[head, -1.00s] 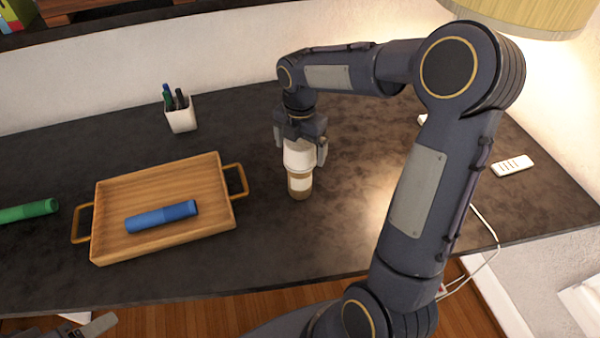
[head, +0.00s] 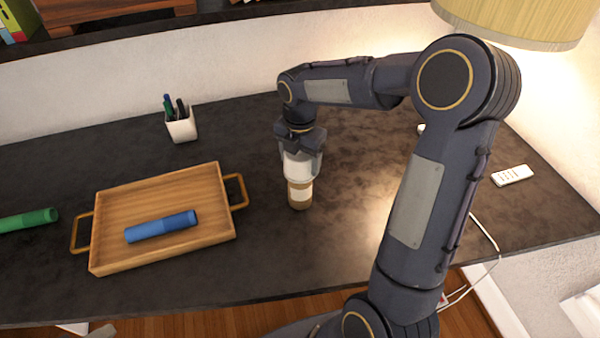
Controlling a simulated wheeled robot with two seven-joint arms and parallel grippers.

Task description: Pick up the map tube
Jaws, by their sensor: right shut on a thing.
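A blue tube (head: 161,227) lies in the wooden tray (head: 107,263). A green tube (head: 28,220) lies on the dark desk left of the tray, cut off by the picture edge. Which of the two is the map tube I cannot tell. My right gripper (head: 300,174) points down and is shut on the white upper part of a cup (head: 300,194) with a brown lower part and pale label. The cup stands upright, seemingly on the desk, right of the tray.
A white pen cup (head: 181,125) with pens stands behind the tray. A white remote (head: 512,175) lies at the right, under a lamp shade (head: 515,22). A white cable (head: 490,240) hangs over the desk's right front edge. Desk between tray and cup is clear.

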